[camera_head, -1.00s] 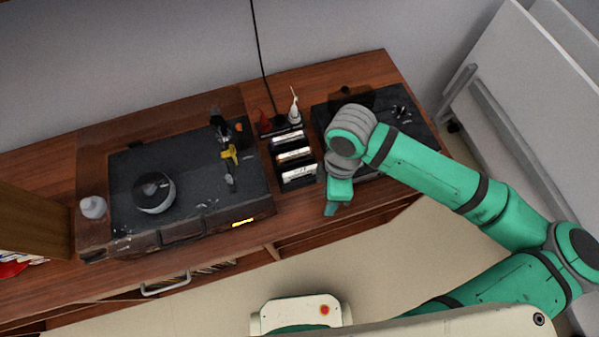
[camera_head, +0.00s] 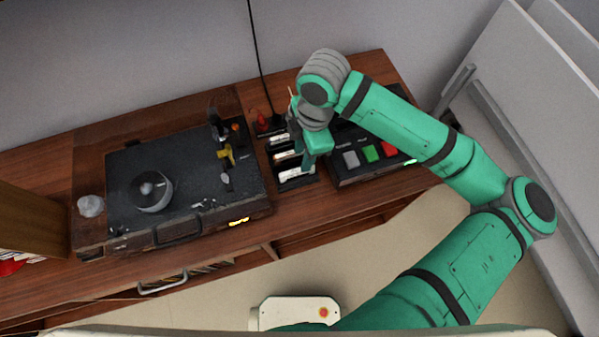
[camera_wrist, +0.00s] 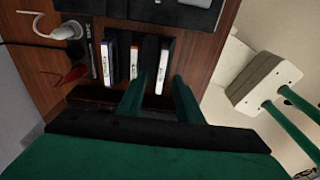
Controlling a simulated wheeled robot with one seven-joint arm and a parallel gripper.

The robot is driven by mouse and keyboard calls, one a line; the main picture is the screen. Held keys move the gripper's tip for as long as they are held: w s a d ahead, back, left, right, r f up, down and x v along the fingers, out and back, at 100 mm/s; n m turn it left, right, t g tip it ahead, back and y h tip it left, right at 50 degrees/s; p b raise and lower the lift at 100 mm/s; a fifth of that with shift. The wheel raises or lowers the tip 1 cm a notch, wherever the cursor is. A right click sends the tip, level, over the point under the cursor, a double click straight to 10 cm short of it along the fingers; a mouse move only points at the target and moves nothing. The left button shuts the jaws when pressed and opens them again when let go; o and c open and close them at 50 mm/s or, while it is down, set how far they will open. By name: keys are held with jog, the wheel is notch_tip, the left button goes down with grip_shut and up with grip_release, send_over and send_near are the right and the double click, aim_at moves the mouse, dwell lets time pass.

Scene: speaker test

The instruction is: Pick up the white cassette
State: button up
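A dark rack (camera_head: 291,184) with several upright slots stands on the wooden cabinet; it also shows in the wrist view (camera_wrist: 121,70). It holds cassettes with pale edges up. In the wrist view the rightmost one, a plain white cassette (camera_wrist: 163,64), lies in line with the gap between my fingers. It seems to be the front one in the head view (camera_head: 297,173). My gripper (camera_wrist: 158,82) is open and empty, with its two green fingers pointing at the rack. In the head view my gripper (camera_head: 310,165) partly covers the rack's right side. I cannot tell the remaining distance.
A turntable case (camera_head: 120,180) stands left of the rack. A dark device with grey, green and red buttons (camera_head: 371,153) stands close on the right. The cabinet's front edge is near.

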aim_at(298, 170)
jog(key=f, duration=0.2)
jog(key=a+f, duration=0.1)
jog(key=f, duration=0.1)
jog(key=s+f, duration=0.1)
jog(key=f, duration=0.1)
jog(key=shift+a, duration=0.15)
jog(key=shift+w+f, duration=0.1)
jog(key=shift+f, duration=0.4)
grip_shut()
